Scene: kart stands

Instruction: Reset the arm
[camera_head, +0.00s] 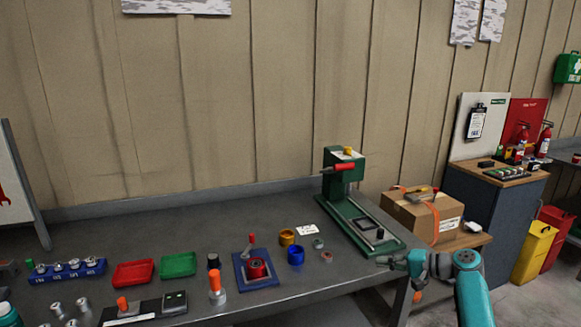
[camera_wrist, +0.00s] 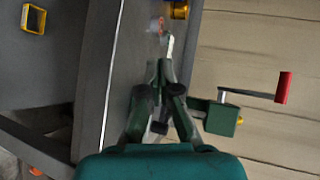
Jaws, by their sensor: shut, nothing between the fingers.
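My arm shows at the lower right of the head view, teal and dark grey. My gripper (camera_head: 388,261) is beside the right front corner of the grey workbench (camera_head: 330,288), near the base of the green press (camera_head: 345,172). In the wrist view my gripper (camera_wrist: 167,68) points up the picture with its fingertips together and nothing between them. The green press with its red handle (camera_wrist: 283,87) shows to the right of the fingers there. Whether the fingertips touch anything below is not clear.
On the bench stand a red tray (camera_head: 133,273), a green tray (camera_head: 178,264), a blue fixture (camera_head: 255,269), and yellow (camera_head: 287,237) and blue rings (camera_head: 296,255). A cardboard box (camera_head: 421,213) sits right of the bench. Yellow (camera_head: 534,251) and red bins stand on the floor farther right.

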